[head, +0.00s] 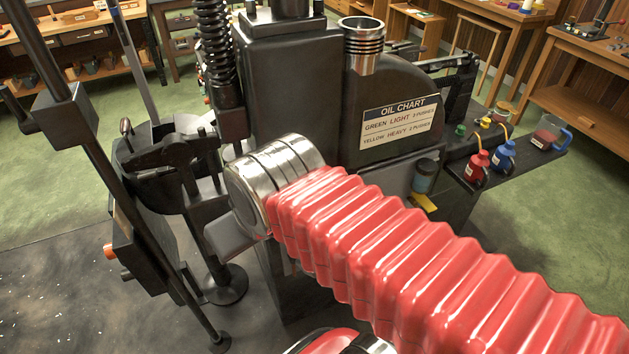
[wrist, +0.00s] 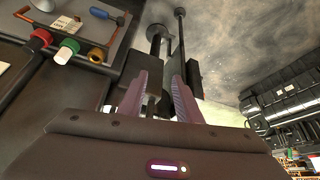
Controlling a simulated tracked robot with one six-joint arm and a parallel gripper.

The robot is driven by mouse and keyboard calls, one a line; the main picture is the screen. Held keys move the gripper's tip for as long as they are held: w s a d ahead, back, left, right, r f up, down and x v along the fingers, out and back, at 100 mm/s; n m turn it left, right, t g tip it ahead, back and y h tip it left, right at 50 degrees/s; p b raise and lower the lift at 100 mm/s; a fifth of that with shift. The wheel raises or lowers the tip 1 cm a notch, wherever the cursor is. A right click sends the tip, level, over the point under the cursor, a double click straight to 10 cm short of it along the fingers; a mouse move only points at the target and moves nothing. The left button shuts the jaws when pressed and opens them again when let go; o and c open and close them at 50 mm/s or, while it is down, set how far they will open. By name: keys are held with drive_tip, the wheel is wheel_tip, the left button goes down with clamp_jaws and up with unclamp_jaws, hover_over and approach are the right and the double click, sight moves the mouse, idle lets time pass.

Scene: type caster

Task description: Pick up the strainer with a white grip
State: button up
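My gripper (wrist: 160,84) shows in the wrist view, with its two purplish fingers apart. Dark metal machine parts (wrist: 157,42) lie beyond the fingertips, and I see nothing clearly held between them. I cannot pick out a strainer with a white grip in either view. In the head view a round black pot (head: 128,163) stands at the left of the machine, partly covered by black metal parts. I cannot tell what is inside it. The gripper's fingers cannot be made out in the head view.
The dark casting machine (head: 290,70) with an oil chart (head: 398,121) fills the middle. Its right shelf holds a red bottle (head: 476,166), a blue bottle (head: 503,156) and a clear jug (head: 549,133). A black upright post (head: 70,112) stands at left. Green floor is open beyond.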

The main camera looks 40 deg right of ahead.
drive_tip(key=shift+w, duration=0.45)
drive_tip(key=shift+o, duration=0.6)
drive_tip(key=shift+o, duration=0.8)
drive_tip(key=shift+w+d, duration=0.1)
drive_tip(key=shift+o, duration=0.5)
drive_tip(key=shift+w+d+r, duration=0.1)
drive_tip(key=shift+w+d, duration=0.1)
drive_tip(key=shift+d, duration=0.05)
drive_tip(key=w+d+m+g+h, duration=0.1)
drive_tip(key=w+d+m, duration=0.1)
drive_tip(key=d, duration=1)
drive_tip(key=w+d+m+h, duration=0.1)
drive_tip(key=w+d+m, duration=0.2)
drive_tip(key=d, duration=0.9)
drive_tip(key=shift+w+d+f+m+g, duration=0.2)
drive_tip(key=shift+w+f+m+g, duration=0.1)
drive_tip(key=shift+m+g, duration=0.1)
